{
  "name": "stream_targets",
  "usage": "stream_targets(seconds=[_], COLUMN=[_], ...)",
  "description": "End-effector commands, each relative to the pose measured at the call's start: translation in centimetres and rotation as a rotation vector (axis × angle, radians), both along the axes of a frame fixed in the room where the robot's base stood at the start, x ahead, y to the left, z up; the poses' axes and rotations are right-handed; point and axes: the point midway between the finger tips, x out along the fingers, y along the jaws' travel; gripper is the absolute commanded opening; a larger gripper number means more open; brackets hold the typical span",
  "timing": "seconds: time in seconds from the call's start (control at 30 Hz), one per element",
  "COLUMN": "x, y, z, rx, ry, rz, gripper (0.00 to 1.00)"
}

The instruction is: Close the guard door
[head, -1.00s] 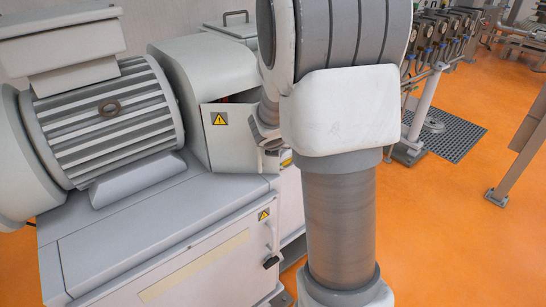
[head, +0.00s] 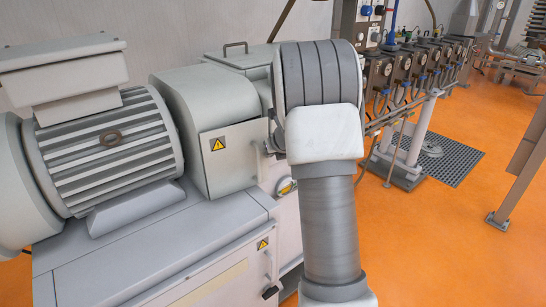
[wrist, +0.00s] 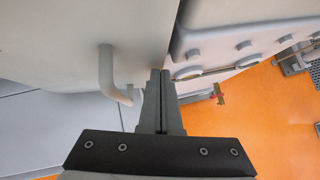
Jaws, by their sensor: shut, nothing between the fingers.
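The guard door (head: 232,160) is a light grey panel with a yellow warning triangle, on the side of the rounded machine housing. In the head view it lies about flush with the housing, with no clear gap; its right edge is partly hidden by my arm. In the wrist view a light panel, apparently this door (wrist: 60,25), carries a bent grey handle (wrist: 106,75). My gripper (wrist: 160,72) is shut and empty, right of the handle, its tips at or very near the panel's right edge. I cannot tell whether they touch. In the head view my arm hides most of the gripper.
A large finned motor (head: 105,140) stands left of the housing, on a grey base cabinet (head: 150,260). A yellow rotary switch (head: 286,187) sits on the machine beside my arm. A row of gauges (head: 405,75) stands behind right. Orange floor (head: 450,230) is open at right.

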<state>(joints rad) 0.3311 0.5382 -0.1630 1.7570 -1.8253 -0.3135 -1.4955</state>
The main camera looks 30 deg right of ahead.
Motion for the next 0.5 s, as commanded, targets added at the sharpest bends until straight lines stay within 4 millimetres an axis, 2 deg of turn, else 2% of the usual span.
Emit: stream_targets(seconds=[0.5], x=[0.51], y=[-0.06], z=[0.01], rx=[0.000], ry=[0.000], rz=[0.052], gripper=[0.00])
